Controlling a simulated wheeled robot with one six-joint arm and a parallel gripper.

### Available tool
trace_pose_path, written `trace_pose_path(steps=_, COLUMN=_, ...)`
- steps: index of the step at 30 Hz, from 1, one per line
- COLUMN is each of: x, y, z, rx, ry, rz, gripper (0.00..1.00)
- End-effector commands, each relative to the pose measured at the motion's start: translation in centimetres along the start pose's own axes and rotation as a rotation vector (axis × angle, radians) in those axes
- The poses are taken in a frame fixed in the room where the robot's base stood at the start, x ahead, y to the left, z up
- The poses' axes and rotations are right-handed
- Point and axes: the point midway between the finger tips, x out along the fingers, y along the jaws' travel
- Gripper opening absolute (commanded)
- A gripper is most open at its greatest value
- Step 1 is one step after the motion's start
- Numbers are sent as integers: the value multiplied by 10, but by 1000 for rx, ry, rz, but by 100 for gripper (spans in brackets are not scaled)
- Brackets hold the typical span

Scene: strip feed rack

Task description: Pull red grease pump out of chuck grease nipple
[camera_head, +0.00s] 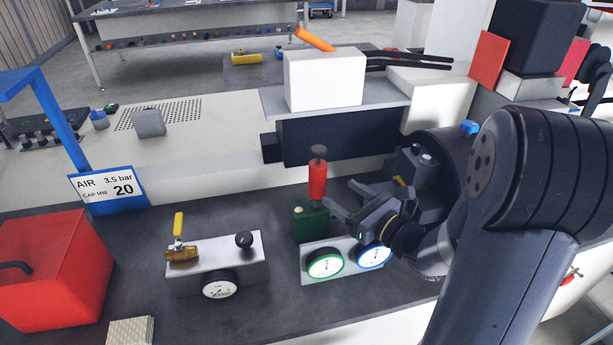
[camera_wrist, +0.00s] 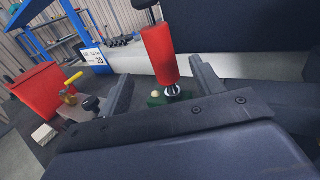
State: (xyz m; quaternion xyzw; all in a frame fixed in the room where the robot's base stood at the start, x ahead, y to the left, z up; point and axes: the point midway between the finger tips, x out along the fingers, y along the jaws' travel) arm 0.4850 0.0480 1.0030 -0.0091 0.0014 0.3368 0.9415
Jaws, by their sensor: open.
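The red grease pump (camera_head: 317,180) stands upright with a dark knob on top, at the middle of the head view. Its lower end meets a green block (camera_head: 310,224). In the wrist view the red pump (camera_wrist: 160,54) appears between my finger tips, with a shiny metal piece (camera_wrist: 173,91) under it at the green block (camera_wrist: 158,101). My gripper (camera_head: 342,200) is open and empty, just right of the pump in the head view, with both fingers pointing toward it. I cannot tell whether a finger touches it. I cannot make out the grease nipple for certain.
Two round gauges, green-rimmed (camera_head: 325,265) and blue-rimmed (camera_head: 373,256), sit below my gripper. A yellow-handled brass valve (camera_head: 181,250) and a red box (camera_head: 52,268) stand left. A dark block (camera_head: 330,140) is behind the pump. Dark bench top between valve and pump is clear.

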Motion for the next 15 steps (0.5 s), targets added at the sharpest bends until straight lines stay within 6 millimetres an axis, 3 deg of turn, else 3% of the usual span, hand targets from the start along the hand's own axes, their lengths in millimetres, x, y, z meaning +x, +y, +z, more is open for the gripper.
trace_pose_path(steps=4, x=8, y=-6, z=-1, rx=17, ry=-9, rz=-18, gripper=63)
trace_pose_path(steps=15, x=54, y=-5, z=0, rx=15, ry=-8, rz=-16, gripper=63)
